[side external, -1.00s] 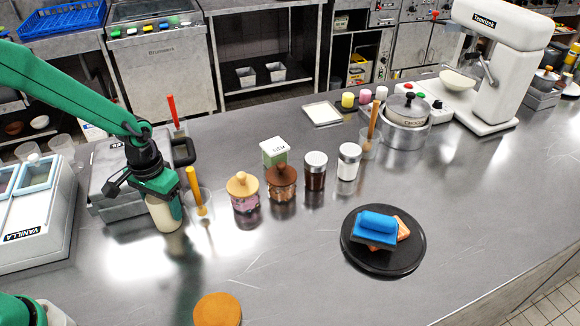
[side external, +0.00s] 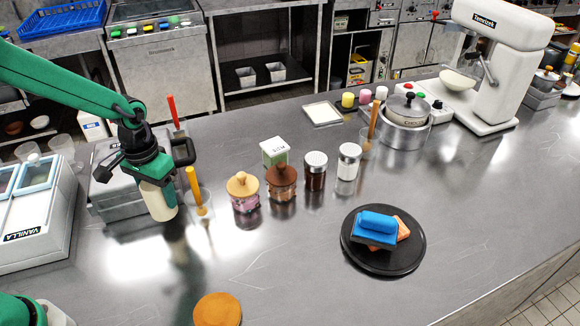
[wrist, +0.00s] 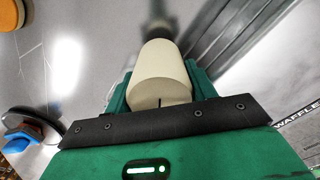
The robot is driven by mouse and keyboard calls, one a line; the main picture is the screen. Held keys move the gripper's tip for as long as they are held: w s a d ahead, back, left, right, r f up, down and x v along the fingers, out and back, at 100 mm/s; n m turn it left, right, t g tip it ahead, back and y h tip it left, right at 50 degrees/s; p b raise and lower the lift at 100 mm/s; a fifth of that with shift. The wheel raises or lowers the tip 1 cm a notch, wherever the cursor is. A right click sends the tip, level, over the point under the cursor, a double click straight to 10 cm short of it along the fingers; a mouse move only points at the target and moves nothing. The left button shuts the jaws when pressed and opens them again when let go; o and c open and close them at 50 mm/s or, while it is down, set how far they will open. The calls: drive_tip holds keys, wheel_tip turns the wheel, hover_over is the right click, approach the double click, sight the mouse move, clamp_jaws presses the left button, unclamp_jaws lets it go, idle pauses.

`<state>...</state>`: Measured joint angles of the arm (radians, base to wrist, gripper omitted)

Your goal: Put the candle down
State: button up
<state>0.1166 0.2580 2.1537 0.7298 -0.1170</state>
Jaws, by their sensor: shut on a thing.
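The candle is a plain cream cylinder (side external: 160,203), held in my green gripper (side external: 156,186) at the left of the counter. My gripper is shut around its upper part, and the candle's lower end sticks out below. It leans slightly and seems a little above the steel counter (side external: 290,255), with its reflection beneath. In the wrist view the candle (wrist: 160,72) lies between the two green fingers, with a dark wick on its near end face.
A clear cup with a yellow-handled tool (side external: 198,195) stands close to the candle's right. A grey appliance (side external: 112,190) is just behind and left; the vanilla unit (side external: 35,215) is further left. Jars (side external: 243,195) stand to the right. Counter in front is clear, with an orange-topped item (side external: 217,309).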

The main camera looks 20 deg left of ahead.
drive_tip(key=s+d+r, duration=0.7)
drive_tip(key=d, duration=0.2)
drive_tip(key=shift+d, duration=0.15)
idle(0.5)
drive_tip(key=w+a+r, duration=0.1)
drive_tip(key=w+a, duration=0.3)
drive_tip(key=w+a+r, duration=0.1)
drive_tip(key=w+a, duration=0.1)
drive_tip(key=w, duration=0.1)
drive_tip(key=shift+a+r, duration=0.15)
drive_tip(key=shift+r, duration=0.2)
drive_tip(key=w+a+r, duration=0.2)
drive_tip(key=w+a, duration=0.2)
drive_tip(key=a, duration=0.3)
drive_tip(key=shift+w+a, duration=0.15)
drive_tip(key=shift+w+r, duration=0.1)
drive_tip(key=shift+w, duration=0.05)
